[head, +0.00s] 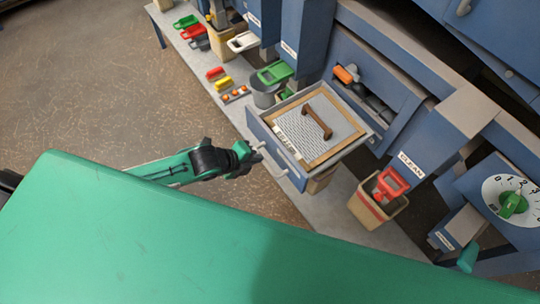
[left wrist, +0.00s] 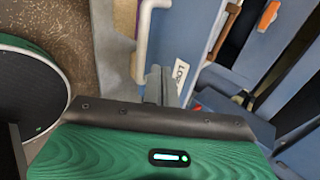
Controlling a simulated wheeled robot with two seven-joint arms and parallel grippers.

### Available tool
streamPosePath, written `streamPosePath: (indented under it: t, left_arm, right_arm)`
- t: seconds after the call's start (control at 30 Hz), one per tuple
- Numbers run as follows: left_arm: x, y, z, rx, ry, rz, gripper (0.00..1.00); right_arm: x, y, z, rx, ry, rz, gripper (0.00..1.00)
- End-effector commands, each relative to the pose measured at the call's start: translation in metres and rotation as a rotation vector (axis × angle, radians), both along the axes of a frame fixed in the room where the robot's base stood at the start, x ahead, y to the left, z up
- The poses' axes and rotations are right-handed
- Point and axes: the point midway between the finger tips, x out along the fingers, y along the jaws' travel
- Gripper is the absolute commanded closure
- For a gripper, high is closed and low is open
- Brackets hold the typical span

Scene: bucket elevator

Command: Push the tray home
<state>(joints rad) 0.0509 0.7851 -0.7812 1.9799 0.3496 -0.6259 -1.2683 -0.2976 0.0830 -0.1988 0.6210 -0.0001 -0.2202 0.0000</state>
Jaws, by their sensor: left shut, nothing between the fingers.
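The tray (head: 275,150) has a blue front with a pale bar handle, and it stands out from the blue machine. A mesh screen (head: 333,122) in a wooden frame with a brown grip lies in it. My left gripper (head: 259,150) is shut and empty, just in front of the tray's front panel by the handle. Whether it touches is unclear. In the left wrist view its closed fingertips (left wrist: 160,80) are beside the pale handle (left wrist: 143,45) and a blue panel with a white label. My right gripper is not in view.
A grey bucket (head: 264,93) stands left of the tray. A tan bin with a red scoop (head: 379,203) stands to its right. Small coloured pieces (head: 222,83) lie on the grey ledge. A dial (head: 512,203) is at the far right. The floor in front is clear.

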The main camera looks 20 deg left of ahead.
Motion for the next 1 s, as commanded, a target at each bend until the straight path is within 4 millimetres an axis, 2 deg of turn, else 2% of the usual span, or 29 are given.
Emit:
streamPosePath:
  t: [0.2, 0.5, 1.0]
  left_arm:
    - [0.022, -0.017, -0.022, -0.003, 0.002, 0.003, 1.0]
    - [0.038, -0.03, -0.044, -0.002, 0.001, 0.002, 1.0]
    - [0.041, -0.032, -0.048, -0.002, 0.0, 0.001, 1.0]
  right_arm:
    - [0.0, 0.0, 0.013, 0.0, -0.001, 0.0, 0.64]
    - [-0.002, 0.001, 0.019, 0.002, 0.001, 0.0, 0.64]
    - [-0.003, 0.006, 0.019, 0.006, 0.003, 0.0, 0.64]
